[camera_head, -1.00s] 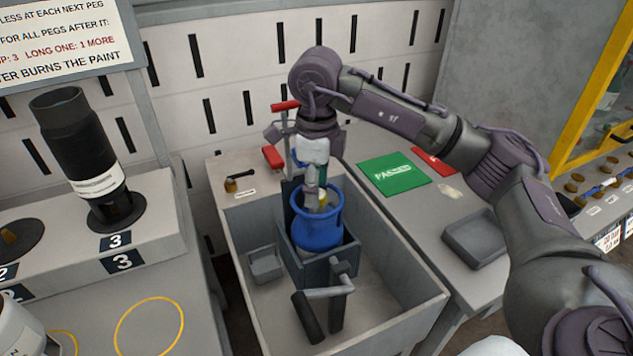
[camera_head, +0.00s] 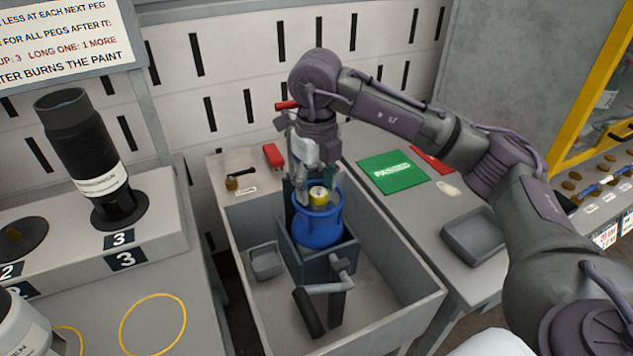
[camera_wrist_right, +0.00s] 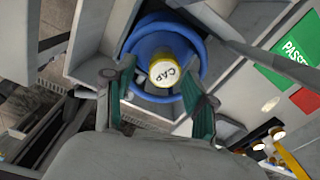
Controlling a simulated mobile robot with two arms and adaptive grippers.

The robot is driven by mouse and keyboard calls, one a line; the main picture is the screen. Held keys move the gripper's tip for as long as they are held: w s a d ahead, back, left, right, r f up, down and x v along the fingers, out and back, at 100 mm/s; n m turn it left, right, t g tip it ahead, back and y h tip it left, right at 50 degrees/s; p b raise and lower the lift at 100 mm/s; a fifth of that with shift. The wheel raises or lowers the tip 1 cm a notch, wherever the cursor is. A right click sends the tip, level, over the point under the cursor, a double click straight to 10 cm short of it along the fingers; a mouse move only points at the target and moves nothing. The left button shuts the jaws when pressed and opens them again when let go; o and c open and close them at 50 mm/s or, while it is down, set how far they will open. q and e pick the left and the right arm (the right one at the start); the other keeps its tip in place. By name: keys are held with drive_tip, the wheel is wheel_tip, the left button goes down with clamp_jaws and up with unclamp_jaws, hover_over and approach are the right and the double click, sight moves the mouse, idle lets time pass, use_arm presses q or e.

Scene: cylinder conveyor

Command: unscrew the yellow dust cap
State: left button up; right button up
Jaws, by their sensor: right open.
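The yellow dust cap (camera_head: 318,196) sits at the centre of the top of a blue cylinder part (camera_head: 317,235). In the right wrist view its pale top reads "CAP" (camera_wrist_right: 165,72), inside the blue ring (camera_wrist_right: 137,47). The blue part is held in a grey vise (camera_head: 341,258) with a crank handle. My right gripper (camera_head: 312,193) is open above and around the cap, its fingers apart from it. In the right wrist view the two green-padded fingers (camera_wrist_right: 160,98) stand on either side, with the cap ahead between them. My left gripper is not in view.
The vise stands in a deep grey tray (camera_head: 410,305) with a small grey box (camera_head: 266,260). A green PASSED mat (camera_head: 393,172), a red mat (camera_head: 432,157) and an empty dark tray (camera_head: 473,237) lie to the right. A black cylinder (camera_head: 85,150) stands at left.

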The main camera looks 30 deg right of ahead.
sight(325, 190)
drive_tip(key=shift+w, duration=0.1)
drive_tip(key=m+p, duration=0.1)
drive_tip(key=m, duration=0.2)
drive_tip(key=shift+m, duration=0.4)
drive_tip(key=shift+w+d+f, duration=0.1)
drive_tip(key=shift+d, duration=0.05)
drive_tip(key=shift+d+b, duration=0.3)
drive_tip(key=shift+d, duration=0.35)
drive_tip(key=shift+s+f+b, duration=0.15)
drive_tip(key=shift+f+b, duration=0.25)
drive_tip(key=shift+f, duration=0.2)
drive_tip(key=shift+s+f+b, duration=0.15)
drive_tip(key=shift+f+b, duration=0.25)
drive_tip(key=shift+f, duration=0.4)
drive_tip(key=shift+o, duration=0.5)
drive_tip(key=shift+w+d, duration=0.1)
drive_tip(key=shift+c, duration=0.5)
